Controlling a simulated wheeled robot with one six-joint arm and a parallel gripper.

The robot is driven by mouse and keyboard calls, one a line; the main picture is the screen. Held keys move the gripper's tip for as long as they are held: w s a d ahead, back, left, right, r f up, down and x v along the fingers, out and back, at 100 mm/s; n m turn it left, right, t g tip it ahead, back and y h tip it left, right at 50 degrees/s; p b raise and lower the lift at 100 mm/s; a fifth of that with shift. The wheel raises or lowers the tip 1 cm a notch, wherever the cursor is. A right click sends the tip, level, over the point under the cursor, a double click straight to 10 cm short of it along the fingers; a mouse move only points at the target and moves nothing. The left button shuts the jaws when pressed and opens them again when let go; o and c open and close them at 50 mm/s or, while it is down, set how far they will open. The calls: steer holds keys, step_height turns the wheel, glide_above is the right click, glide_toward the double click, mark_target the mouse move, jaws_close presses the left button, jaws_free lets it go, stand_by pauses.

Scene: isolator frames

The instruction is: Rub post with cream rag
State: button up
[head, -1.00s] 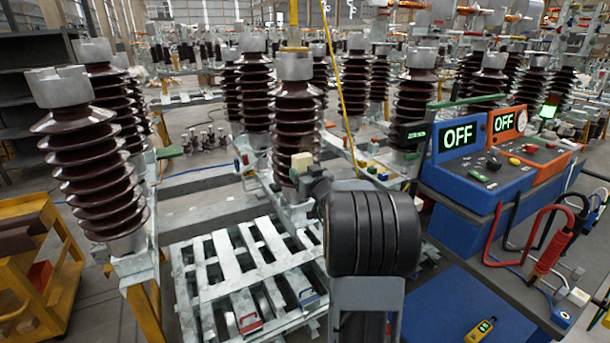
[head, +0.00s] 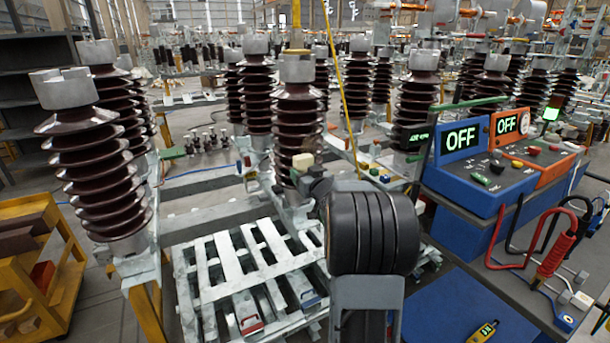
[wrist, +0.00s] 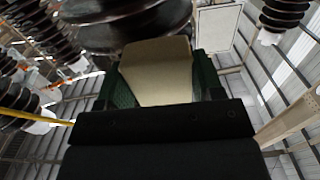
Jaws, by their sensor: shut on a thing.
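My gripper (wrist: 152,85) is shut on the cream rag (wrist: 158,66), which shows as a pale block between the green-lined fingers in the wrist view. In the head view the cream rag (head: 303,161) is at the lower sheds of the middle brown ribbed post (head: 297,115). The post has a grey metal cap and stands upright. In the wrist view the rag's far edge meets or lies just under the post's dark shed (wrist: 130,25); I cannot tell if they touch. My arm hides part of the post's foot.
A second brown post (head: 100,175) stands at the left, beside a yellow cart (head: 62,260). A pale slatted pallet (head: 215,262) lies below my gripper. A blue and orange console (head: 475,180) with red and black leads stands at the right. More posts fill the back.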

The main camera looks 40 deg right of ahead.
steer(key=shift+w, duration=0.6)
steer(key=shift+d, duration=0.15)
